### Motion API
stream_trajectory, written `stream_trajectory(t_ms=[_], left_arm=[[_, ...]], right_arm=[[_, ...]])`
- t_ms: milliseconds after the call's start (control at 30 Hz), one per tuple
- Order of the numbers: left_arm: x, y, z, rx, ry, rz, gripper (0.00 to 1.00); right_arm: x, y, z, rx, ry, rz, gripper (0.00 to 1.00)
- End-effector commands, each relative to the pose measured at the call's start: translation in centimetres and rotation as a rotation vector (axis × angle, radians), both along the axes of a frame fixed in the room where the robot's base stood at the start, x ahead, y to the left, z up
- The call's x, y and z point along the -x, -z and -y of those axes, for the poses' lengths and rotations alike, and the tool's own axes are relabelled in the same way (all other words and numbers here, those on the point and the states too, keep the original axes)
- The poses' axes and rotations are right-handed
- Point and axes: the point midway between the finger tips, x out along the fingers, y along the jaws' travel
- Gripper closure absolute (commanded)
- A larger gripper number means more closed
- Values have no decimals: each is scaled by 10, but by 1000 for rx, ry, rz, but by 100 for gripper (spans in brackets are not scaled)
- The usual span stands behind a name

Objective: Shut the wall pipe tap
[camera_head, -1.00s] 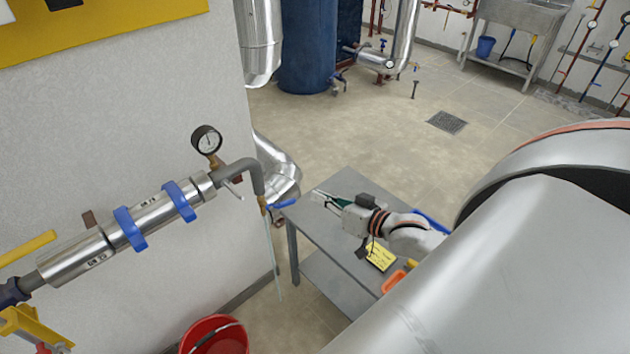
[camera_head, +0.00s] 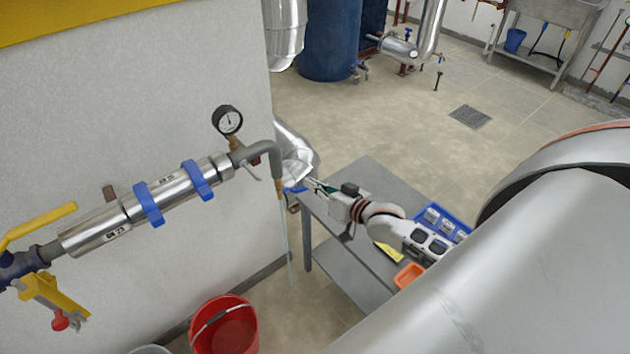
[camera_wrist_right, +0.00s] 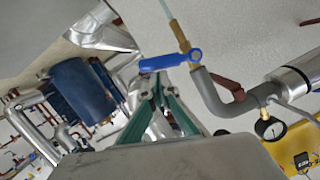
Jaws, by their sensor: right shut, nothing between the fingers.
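The wall pipe (camera_head: 150,205) runs along the white wall and bends down at its right end. A brass tap (camera_head: 279,189) with a blue lever (camera_head: 295,189) hangs there. In the right wrist view the blue lever (camera_wrist_right: 170,62) sticks out crosswise from the brass body (camera_wrist_right: 186,45). A thin clear stream or tube (camera_head: 287,240) hangs below the tap. My right gripper (camera_head: 312,184) is shut and empty, its green fingertips close beside the lever's free end. In the wrist view the fingertips (camera_wrist_right: 152,82) lie just by the lever; I cannot tell whether they touch. My left gripper is out of view.
A pressure gauge (camera_head: 228,121) stands on the pipe. A grey table (camera_head: 385,190) with a blue tray (camera_head: 445,222) and an orange bin (camera_head: 408,277) is under my right arm. A red bucket (camera_head: 225,325) is on the floor below. A yellow-handled valve (camera_head: 40,226) is at left.

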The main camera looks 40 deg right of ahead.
Motion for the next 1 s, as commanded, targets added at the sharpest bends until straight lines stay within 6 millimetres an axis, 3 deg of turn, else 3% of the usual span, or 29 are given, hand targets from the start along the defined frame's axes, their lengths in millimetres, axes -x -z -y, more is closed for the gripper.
stream_trajectory(t_ms=[1000], left_arm=[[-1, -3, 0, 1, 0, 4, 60]], right_arm=[[0, 9, 1, -129, 0, -11, 100]])
